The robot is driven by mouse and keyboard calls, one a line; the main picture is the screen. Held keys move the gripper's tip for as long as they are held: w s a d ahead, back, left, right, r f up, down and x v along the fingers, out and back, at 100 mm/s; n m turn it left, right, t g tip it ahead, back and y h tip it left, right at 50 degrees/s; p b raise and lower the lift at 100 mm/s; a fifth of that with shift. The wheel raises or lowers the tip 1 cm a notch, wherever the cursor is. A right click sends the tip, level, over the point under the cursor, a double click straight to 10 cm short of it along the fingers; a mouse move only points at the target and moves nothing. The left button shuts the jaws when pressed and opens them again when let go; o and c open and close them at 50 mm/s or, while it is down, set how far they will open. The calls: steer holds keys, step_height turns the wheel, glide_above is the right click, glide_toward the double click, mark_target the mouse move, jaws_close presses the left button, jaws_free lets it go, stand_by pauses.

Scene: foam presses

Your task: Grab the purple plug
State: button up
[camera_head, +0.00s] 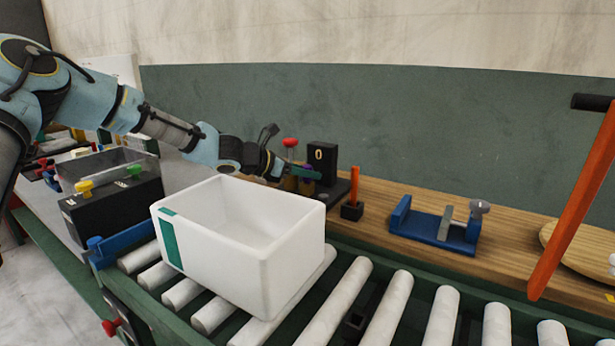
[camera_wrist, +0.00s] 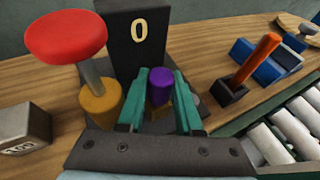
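The purple plug (camera_wrist: 158,88) is a short upright cylinder in front of the black block marked 0 in the wrist view, with a brownish-yellow part below it. My gripper (camera_wrist: 161,82) has its two teal fingers apart, one on each side of the plug, with a visible gap at least on the right. I cannot tell whether the left finger touches it. In the head view my gripper (camera_head: 303,172) reaches over the wooden bench beside the black block, and its fingers largely cover the plug. The lower part of the plug is hard to make out.
A red-topped knob (camera_wrist: 66,37) on a yellow base stands close left of my gripper. The black block (camera_head: 322,162) stands just behind. An orange lever (camera_head: 354,186) and a blue fixture (camera_head: 436,226) are to the right. A white bin (camera_head: 291,262) sits on rollers in front.

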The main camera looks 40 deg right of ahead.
jaws_close()
steer(key=shift+r, duration=0.15)
